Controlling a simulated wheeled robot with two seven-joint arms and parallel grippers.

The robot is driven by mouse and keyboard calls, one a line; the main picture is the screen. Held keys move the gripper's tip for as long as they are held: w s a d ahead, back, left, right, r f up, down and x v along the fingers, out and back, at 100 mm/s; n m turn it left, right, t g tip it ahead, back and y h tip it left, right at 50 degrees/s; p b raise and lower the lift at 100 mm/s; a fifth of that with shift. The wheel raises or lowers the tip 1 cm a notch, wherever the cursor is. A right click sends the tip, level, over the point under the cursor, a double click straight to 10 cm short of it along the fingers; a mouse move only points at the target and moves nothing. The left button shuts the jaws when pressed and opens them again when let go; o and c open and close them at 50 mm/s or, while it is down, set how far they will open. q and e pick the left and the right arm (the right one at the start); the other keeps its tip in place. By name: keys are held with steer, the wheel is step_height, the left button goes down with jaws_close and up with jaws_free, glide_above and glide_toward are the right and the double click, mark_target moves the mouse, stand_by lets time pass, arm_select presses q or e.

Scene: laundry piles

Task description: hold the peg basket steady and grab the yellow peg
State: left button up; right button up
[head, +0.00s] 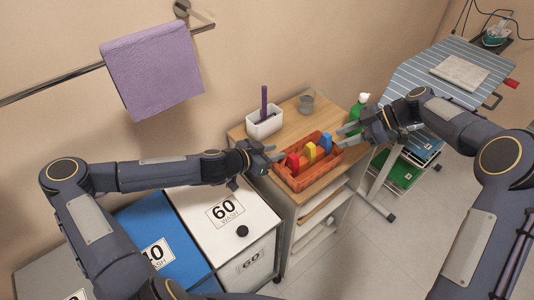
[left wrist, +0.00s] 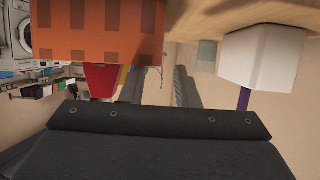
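The orange peg basket (head: 296,184) stands on the wooden top of a small cart. It holds a red peg (head: 293,162), a yellow peg (head: 310,153) and a blue peg (head: 326,142). My left gripper (head: 277,153) is open at the basket's back left corner; I cannot tell whether it touches the wall. The basket wall (left wrist: 95,30) and part of the red peg (left wrist: 101,80) show in the left wrist view. My right gripper (head: 347,134) is open and empty, above the basket's right end, apart from the yellow peg.
A white holder (head: 264,124) with a purple stick stands behind the basket, and a glass (head: 306,104) stands further back. A green bottle (head: 358,106) is behind my right gripper. White and blue laundry bins (head: 235,222) stand left of the cart, an ironing board (head: 425,75) at right.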

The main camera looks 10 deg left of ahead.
mark_target(285, 150)
arm_select(q)
steer(key=x, duration=0.5)
jaws_close()
stand_by(0.3)
